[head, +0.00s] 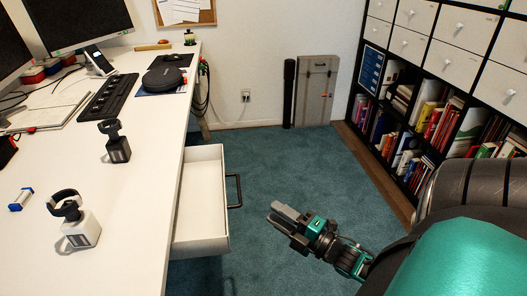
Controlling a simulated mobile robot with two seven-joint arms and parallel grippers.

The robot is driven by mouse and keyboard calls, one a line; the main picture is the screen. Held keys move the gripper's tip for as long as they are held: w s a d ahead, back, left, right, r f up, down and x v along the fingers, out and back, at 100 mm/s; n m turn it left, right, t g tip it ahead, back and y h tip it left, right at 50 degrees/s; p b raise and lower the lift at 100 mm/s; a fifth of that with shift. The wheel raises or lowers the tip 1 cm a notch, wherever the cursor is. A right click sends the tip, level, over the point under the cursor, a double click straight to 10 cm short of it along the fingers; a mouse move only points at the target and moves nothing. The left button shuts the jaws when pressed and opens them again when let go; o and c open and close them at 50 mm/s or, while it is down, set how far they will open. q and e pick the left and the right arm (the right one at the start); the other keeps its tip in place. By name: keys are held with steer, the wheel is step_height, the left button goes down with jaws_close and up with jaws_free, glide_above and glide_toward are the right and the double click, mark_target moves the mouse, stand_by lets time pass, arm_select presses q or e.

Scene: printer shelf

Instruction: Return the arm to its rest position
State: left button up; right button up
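My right gripper (287,214) hangs over the carpet, to the right of the open drawer (200,200). Its two grey fingers point left toward the drawer and look close together. Nothing can be seen between them, but the gap is too small to judge. The teal and black arm behind it comes in from the lower right. My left gripper is not in the picture.
The white desk (130,215) fills the left, with a keyboard (108,97), headphone case (163,80) and small devices on it. The drawer juts out with its black handle (235,190). A bookshelf (430,110) stands at the right. Teal carpet (310,165) between is clear.

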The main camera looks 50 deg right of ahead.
steer(key=shift+s+d, duration=0.1)
steer(key=shift+s, duration=0.5)
steer(key=shift+f, duration=0.1)
